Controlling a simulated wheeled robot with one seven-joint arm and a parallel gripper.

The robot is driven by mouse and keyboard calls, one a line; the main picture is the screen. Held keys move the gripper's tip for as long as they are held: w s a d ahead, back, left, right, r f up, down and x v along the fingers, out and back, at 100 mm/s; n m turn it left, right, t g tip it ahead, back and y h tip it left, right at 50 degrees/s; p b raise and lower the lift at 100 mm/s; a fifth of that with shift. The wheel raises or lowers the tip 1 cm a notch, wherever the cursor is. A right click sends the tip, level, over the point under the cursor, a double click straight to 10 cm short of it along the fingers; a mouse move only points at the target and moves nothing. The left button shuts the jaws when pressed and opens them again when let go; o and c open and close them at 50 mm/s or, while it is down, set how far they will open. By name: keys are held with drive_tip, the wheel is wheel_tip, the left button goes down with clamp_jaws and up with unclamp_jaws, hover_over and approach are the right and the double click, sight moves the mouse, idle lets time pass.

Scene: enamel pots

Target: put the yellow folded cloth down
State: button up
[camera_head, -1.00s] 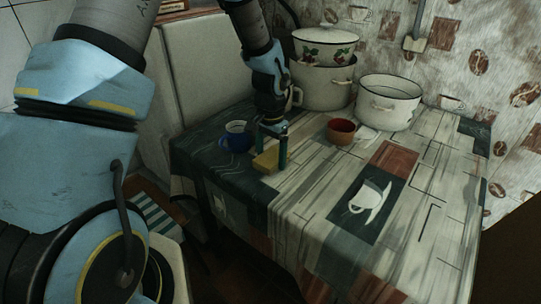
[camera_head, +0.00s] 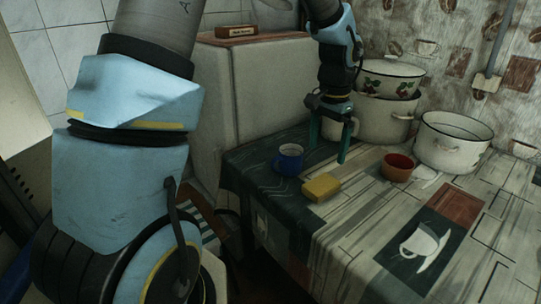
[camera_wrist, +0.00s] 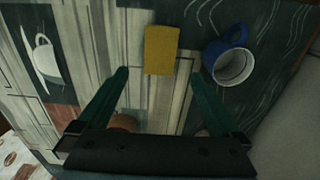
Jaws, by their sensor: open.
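The yellow folded cloth (camera_head: 321,187) lies flat on the table near its front left edge. It also shows in the wrist view (camera_wrist: 161,49), ahead of the fingertips and clear of them. My gripper (camera_head: 328,154) is open and empty, raised above the table behind the cloth.
A blue mug (camera_head: 289,160) stands just left of the cloth. A brown-red cup (camera_head: 397,168) stands to its right. A white enamel pot (camera_head: 453,143) and stacked pots (camera_head: 387,118) stand at the back. The table's front right (camera_head: 375,265) is clear.

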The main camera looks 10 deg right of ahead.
drive_tip(key=s+a+r+n+p, duration=0.1)
drive_tip(key=a+n, duration=0.4)
drive_tip(key=a, duration=1)
drive_tip(key=s+a+r+n+t+p, duration=0.1)
drive_tip(key=a+n, duration=0.5)
drive_tip(key=a, duration=0.9)
drive_tip(key=shift+s+r+t+p, duration=0.35)
drive_tip(key=shift+s+r, duration=0.35)
drive_tip(key=shift+s, duration=0.2)
